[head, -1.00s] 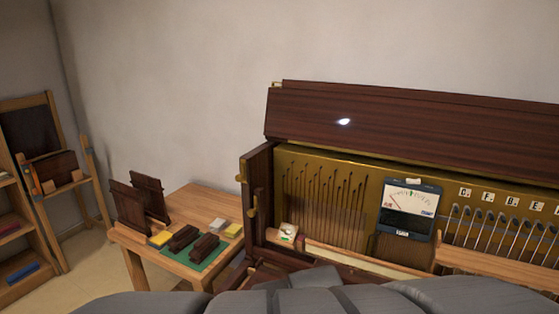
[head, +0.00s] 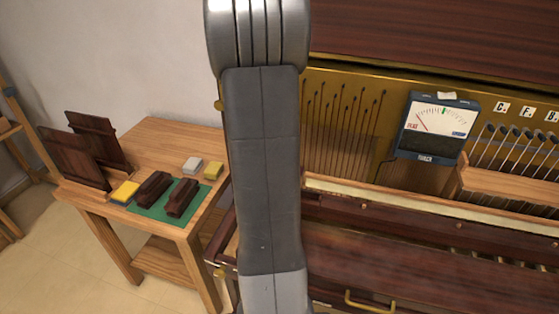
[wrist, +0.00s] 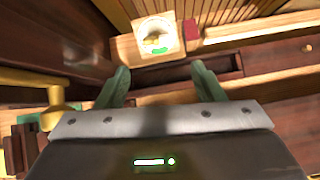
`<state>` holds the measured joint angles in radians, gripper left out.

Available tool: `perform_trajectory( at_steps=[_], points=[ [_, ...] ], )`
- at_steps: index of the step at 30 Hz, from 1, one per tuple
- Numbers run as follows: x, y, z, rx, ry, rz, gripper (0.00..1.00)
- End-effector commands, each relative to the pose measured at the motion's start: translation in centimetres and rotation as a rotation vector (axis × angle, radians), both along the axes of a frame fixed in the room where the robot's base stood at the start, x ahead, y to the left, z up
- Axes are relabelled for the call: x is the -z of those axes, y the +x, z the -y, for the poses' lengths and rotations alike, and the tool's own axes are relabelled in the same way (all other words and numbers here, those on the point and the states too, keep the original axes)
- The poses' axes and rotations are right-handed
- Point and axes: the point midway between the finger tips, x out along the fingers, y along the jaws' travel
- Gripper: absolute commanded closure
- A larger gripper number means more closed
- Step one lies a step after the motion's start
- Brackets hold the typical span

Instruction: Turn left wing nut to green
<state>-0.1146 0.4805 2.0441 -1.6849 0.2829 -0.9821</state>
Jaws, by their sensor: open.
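A white plate (wrist: 168,30) with a small yellow wing nut (wrist: 154,42) and a green mark (wrist: 157,51) on it is in the upper middle of the wrist view. It sits on a light wooden block. My gripper (wrist: 161,82) is open and empty, its two green fingers spread apart below the plate in the picture and not touching it. The nut's exact angle is too small to tell. In the head view my arm stands upright across the middle and hides the plate, the nut and my gripper.
A brass fitting (wrist: 56,98) stands left of my gripper in the wrist view. A red block (wrist: 193,31) is right of the plate. A meter (head: 436,128) stands inside the open piano. A side table (head: 160,145) with dark wooden parts stands left.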

Motion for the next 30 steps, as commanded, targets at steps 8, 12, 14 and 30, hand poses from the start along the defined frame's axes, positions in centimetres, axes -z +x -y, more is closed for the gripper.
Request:
perform_trajectory(
  at_steps=[8, 12, 14, 30],
  points=[
    [1.0, 0.6, -0.4, -0.046, -0.021, -0.01, 0.38],
    [1.8, 1.2, -0.2, -0.044, -0.022, -0.009, 0.38],
    [2.3, 1.6, 0.0, -0.043, -0.021, -0.009, 0.38],
    [5.0, 3.9, 0.8, -0.043, -0.021, -0.009, 0.38]
  ],
)
